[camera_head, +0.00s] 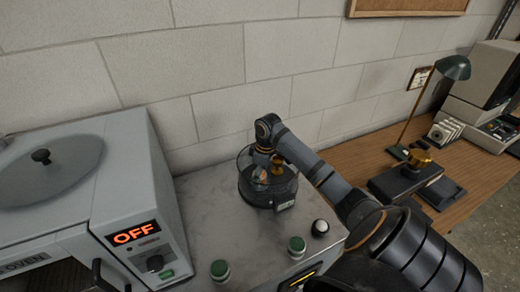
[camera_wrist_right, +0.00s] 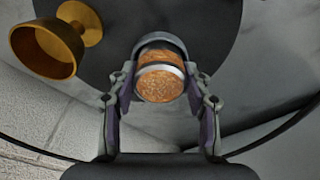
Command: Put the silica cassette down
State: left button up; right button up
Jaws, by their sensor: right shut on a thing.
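The silica cassette (camera_wrist_right: 160,83) is a short cylinder with orange-brown grains and a grey rim. In the right wrist view it sits between the two fingers of my right gripper (camera_wrist_right: 162,92), which is shut on it. In the head view my right arm reaches over a round clear-walled vessel with a dark base (camera_head: 262,196), and the gripper is down at it, largely hidden by the wrist. A small orange patch of the cassette (camera_head: 261,175) shows inside the vessel's outline. I cannot tell whether the cassette touches the vessel's floor. My left gripper is not in view.
A brass cup (camera_wrist_right: 48,47) stands close beside the cassette. The vessel stands on a grey bench top (camera_head: 215,220) with green-capped jars (camera_head: 297,245) and a white-topped knob (camera_head: 320,227) in front. An oven reading OFF (camera_head: 125,200) is at left; a wooden desk (camera_head: 375,150) with a lamp is at right.

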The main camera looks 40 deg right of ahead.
aim_at(264, 175)
jog(key=o, duration=1.3)
jog(key=r, duration=0.4)
jog(key=s+r+b, duration=0.1)
jog(key=r, duration=0.7)
jog(key=shift+s+d+b, duration=0.15)
jog(key=shift+d+b, duration=0.15)
jog(key=shift+d, duration=0.05)
